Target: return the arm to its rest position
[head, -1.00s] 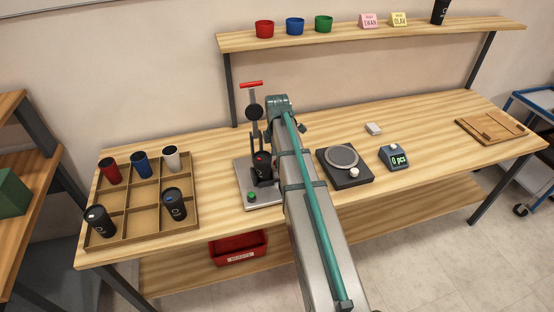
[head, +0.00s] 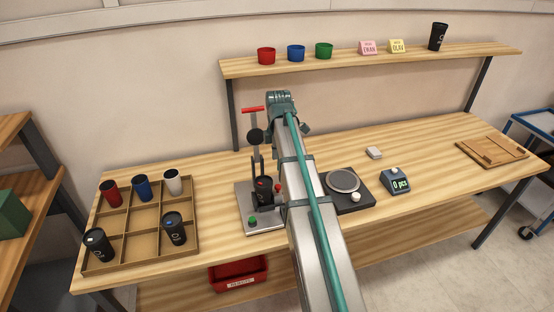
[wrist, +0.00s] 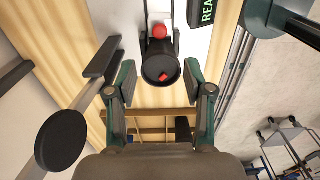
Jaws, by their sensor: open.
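My arm (head: 312,215) reaches from the bottom of the head view over the bench, its elbow at the back. My gripper is mostly hidden behind the arm there. In the wrist view my gripper (wrist: 158,82) is open, its two fingers apart with nothing gripped. A black cup (wrist: 160,66) with a red mark shows beyond the fingertips; whether they touch it I cannot tell. In the head view this black cup (head: 263,191) stands in the marking press (head: 264,222), close left of the arm.
A compartment tray (head: 130,245) with several cups is at the left. A scale (head: 352,196), a counter display (head: 397,181) and a wooden board (head: 490,151) lie to the right. A raised shelf (head: 350,64) with cups and name cards runs behind. A red bin (head: 238,274) sits below.

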